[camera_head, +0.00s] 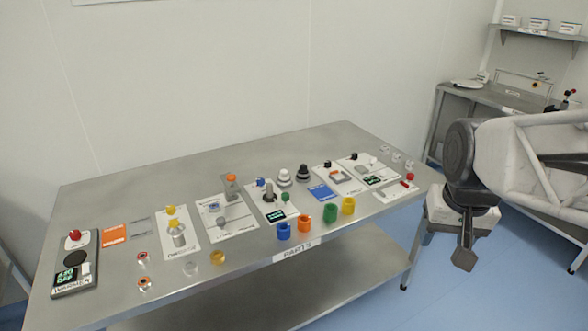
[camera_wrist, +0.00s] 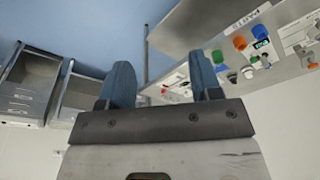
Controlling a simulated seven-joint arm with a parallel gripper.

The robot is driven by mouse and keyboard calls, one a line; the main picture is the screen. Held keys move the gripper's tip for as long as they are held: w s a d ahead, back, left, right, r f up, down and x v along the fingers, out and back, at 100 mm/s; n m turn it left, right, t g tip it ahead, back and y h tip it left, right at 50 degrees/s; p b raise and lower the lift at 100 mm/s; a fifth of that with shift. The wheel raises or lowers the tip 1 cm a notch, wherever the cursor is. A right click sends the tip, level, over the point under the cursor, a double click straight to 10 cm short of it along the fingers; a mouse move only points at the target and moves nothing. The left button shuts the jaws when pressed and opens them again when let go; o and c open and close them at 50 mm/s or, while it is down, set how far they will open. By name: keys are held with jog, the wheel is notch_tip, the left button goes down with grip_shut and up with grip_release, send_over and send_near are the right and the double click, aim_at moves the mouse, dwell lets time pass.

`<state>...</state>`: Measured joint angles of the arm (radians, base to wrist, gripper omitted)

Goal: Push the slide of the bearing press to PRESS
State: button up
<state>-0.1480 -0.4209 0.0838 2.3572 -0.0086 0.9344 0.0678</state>
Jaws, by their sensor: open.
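Several white station panels lie on the steel bench (camera_head: 330,262). Their labels are too small to read, so I cannot tell for sure which one is the bearing press or where its slide stands. One panel in the middle (camera_head: 268,202) carries a dark upright post and a small green display. Another panel at the right (camera_head: 371,172) has a green display, with a red piece (camera_head: 405,184) on a small plate close by. My gripper (camera_head: 464,258) hangs off the bench's right end, pointing down, apart from everything. In the wrist view its two fingers (camera_wrist: 162,82) stand apart with nothing between them.
Blue (camera_head: 284,231), orange (camera_head: 305,224), green (camera_head: 331,212) and yellow (camera_head: 348,205) cups line the bench's front edge. A panel with a red button (camera_head: 74,237) stands at the far left. The bench's back strip is clear. A second bench (camera_head: 480,97) stands behind at right.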

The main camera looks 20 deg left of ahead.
jog(key=w+a+n, duration=0.1)
jog(key=w+a, duration=1.1)
jog(key=n+g, duration=0.2)
jog(key=n, duration=0.2)
send_over(220, 219)
notch_tip(220, 219, down, 22)
jog(key=shift+r, duration=0.1)
jog(key=shift+f, duration=3.95)
